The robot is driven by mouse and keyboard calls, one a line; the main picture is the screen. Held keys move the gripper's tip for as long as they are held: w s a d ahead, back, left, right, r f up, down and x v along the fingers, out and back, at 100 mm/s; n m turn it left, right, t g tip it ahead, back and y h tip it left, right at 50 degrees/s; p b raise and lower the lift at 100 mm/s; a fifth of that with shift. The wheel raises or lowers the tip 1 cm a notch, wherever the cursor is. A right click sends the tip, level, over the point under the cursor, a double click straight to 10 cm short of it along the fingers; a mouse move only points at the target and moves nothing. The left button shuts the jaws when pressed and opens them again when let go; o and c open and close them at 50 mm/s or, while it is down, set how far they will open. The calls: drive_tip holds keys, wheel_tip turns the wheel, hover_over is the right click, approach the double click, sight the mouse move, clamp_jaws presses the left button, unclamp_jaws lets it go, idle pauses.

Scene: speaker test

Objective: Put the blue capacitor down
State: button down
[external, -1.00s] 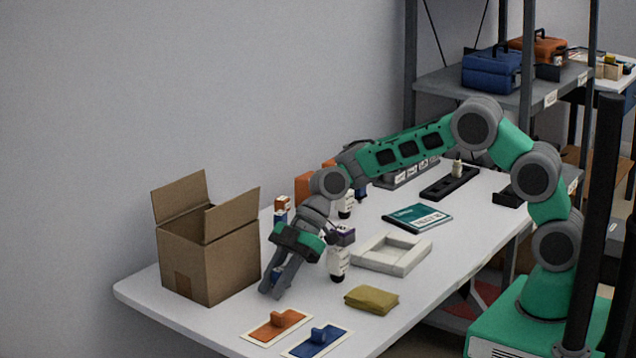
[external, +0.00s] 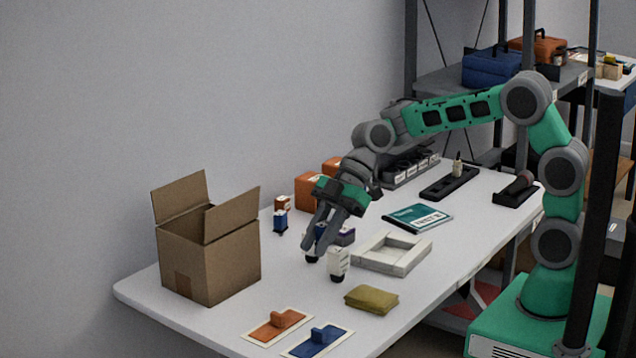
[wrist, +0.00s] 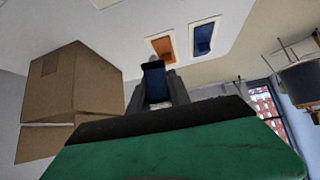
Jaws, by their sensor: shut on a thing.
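My gripper (external: 316,246) points down over the middle of the table, left of the white tray. It is shut on the blue capacitor (external: 319,231), which shows as a small blue piece between the fingers. In the wrist view the blue capacitor (wrist: 154,82) sits between the two finger ends. Its lower part is hard to make out, and I cannot tell whether it touches the table.
An open cardboard box (external: 232,262) stands at the left. Orange (external: 286,328) and blue (external: 322,345) pads lie at the front edge. A white tray (external: 412,264), olive cloth (external: 371,299) and teal book (external: 418,218) lie to the right. Another blue item (external: 281,222) stands behind.

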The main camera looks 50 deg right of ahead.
drive_tip(key=s+d+r, duration=0.2)
drive_tip(key=s+d, duration=0.1)
drive_tip(key=s, duration=0.1)
drive_tip(key=w+d+r+m+t+h+p, duration=0.1)
drive_tip(key=w+d+m+t, duration=0.2)
drive_tip(key=d, duration=0.9)
drive_tip(key=w+d+r+m+t+h, duration=0.1)
drive_tip(key=w+d+m+t, duration=0.3)
drive_tip(key=d, duration=0.8)
drive_tip(key=s+d+m+h+p, duration=0.1)
drive_tip(key=s+d+m+h, duration=0.15)
drive_tip(key=d, duration=1.35)
drive_tip(key=n+g+y, duration=0.1)
drive_tip(key=n+y, duration=0.1)
hover_over(388, 216)
drive_tip(key=s+d, duration=0.2)
drive_tip(key=shift+m, duration=0.25)
drive_tip(key=f, duration=1)
drive_tip(key=shift+s+d+f, duration=0.2)
drive_tip(key=shift+f, duration=0.1)
wheel_tip(388, 216, down, 3)
drive_tip(key=shift+r, duration=0.15)
drive_tip(key=shift+f+b, duration=0.3)
drive_tip(key=shift+b, duration=0.15)
drive_tip(key=c, duration=1.2)
unclamp_jaws()
